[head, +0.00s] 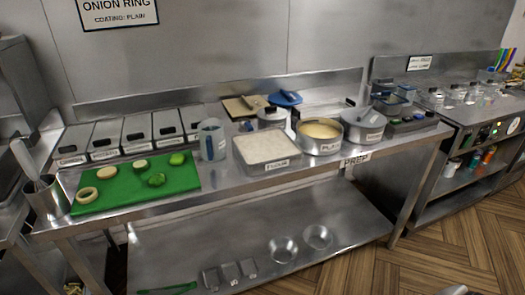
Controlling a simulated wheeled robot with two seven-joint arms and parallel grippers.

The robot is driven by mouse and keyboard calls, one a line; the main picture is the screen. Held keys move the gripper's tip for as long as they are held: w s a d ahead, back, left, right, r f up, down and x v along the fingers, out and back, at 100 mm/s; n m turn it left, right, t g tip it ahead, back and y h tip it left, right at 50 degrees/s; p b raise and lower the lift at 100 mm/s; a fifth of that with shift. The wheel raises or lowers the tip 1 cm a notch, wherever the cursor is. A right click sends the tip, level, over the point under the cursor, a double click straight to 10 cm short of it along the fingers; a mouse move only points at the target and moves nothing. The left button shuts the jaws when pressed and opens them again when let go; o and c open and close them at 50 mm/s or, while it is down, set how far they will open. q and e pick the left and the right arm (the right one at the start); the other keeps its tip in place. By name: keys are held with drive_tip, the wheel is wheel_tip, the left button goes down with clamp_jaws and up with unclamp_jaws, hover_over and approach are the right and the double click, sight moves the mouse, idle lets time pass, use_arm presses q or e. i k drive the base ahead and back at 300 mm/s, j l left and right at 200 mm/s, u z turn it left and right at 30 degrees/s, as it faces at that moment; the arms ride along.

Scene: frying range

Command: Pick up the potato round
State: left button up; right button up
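A green cutting board (125,192) lies at the left end of the steel counter, with several food pieces on it. A pale, flat disc with a tan edge, which looks like the potato round (106,173), lies near the board's back left. A pale ring with a hole (88,195) lies in front of it to the left. A pale round with a dark green rim (140,164) lies to its right. Two green pieces, one at the middle (157,180) and one at the back right (178,159), lie farther right. Neither gripper shows, and nothing touches the disc.
A steel utensil holder (45,198) stands close at the board's left. Lidded bins (138,131) line up behind it. A clear jug (212,140), a flour tray (266,152) and a batter pan (320,137) stand to the right. A pale shape at the bottom right edge is unclear.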

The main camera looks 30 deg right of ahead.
sight(107, 172)
drive_tip(key=z, duration=0.25)
drive_tip(key=i+j+z, duration=0.15)
drive_tip(key=z, duration=0.25)
drive_tip(key=i+j+z, duration=0.1)
drive_tip(key=j+z, duration=0.65)
